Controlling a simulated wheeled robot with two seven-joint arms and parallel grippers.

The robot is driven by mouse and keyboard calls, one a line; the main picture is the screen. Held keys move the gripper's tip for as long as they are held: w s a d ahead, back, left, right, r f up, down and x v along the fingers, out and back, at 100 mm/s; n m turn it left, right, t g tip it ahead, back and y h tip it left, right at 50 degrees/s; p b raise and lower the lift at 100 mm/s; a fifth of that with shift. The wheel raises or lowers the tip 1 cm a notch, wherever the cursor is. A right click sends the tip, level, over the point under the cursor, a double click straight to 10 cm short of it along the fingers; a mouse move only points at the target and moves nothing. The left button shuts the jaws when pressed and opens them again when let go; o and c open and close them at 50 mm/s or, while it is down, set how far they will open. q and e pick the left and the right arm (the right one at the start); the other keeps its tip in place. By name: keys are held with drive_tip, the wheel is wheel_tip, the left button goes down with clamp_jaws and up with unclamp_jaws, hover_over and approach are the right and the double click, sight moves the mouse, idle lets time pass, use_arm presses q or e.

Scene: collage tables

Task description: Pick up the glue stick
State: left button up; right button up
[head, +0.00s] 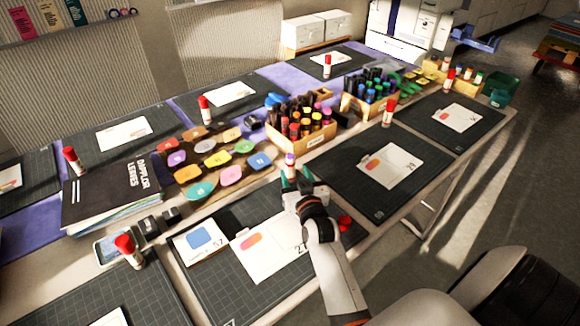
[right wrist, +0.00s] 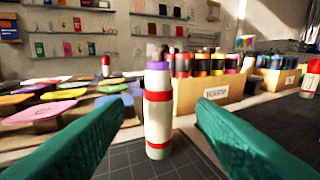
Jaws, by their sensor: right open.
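A white glue stick with red bands and a purple top (right wrist: 158,112) stands upright on the dark mat in the right wrist view. It lies between and beyond my two green fingers, with clear gaps on both sides. In the head view the glue stick (head: 290,168) shows just past my right gripper (head: 300,186), its lower part hidden by the fingers. My right gripper (right wrist: 160,130) is open and empty. My left gripper is not in view.
A box of markers (head: 318,140) stands behind the glue stick. Colour swatches (head: 217,158) lie to its left. Red-capped glue sticks (head: 388,112) stand by other dark mats. White cards (head: 268,247) lie on the near mat.

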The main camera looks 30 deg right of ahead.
sight(292, 169)
drive_tip(key=x, duration=0.5)
drive_tip(key=shift+w+f, duration=0.25)
drive_tip(key=shift+f, duration=0.05)
drive_tip(key=shift+s+r, duration=0.1)
drive_tip(key=shift+c, duration=0.8)
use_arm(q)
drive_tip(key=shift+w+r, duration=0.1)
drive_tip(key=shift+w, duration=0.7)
use_arm(e)
drive_tip(key=c, duration=0.8)
